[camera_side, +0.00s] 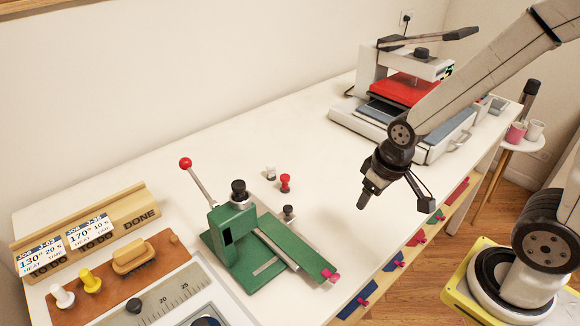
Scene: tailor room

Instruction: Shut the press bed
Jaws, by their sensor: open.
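The heat press (368,68) stands at the back right of the table, with a red upper plate (408,87) and a dark lever (445,37) on top. Its press bed (452,128) is a pale drawer-like tray with a blue-grey pad, and it sticks out of the press toward the front right. A bar handle (457,141) is on its front face. My arm crosses in front and hides part of the bed. My gripper (396,200) is open and empty, pointing down in the air, nearer the camera than the bed and apart from it.
A green hand press (236,240) with a red-knobbed lever stands front centre, with small stamps (286,183) behind it. A wooden card rack (120,208) and a brown peg board (135,258) are at left. A stool with mugs (516,132) is at right.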

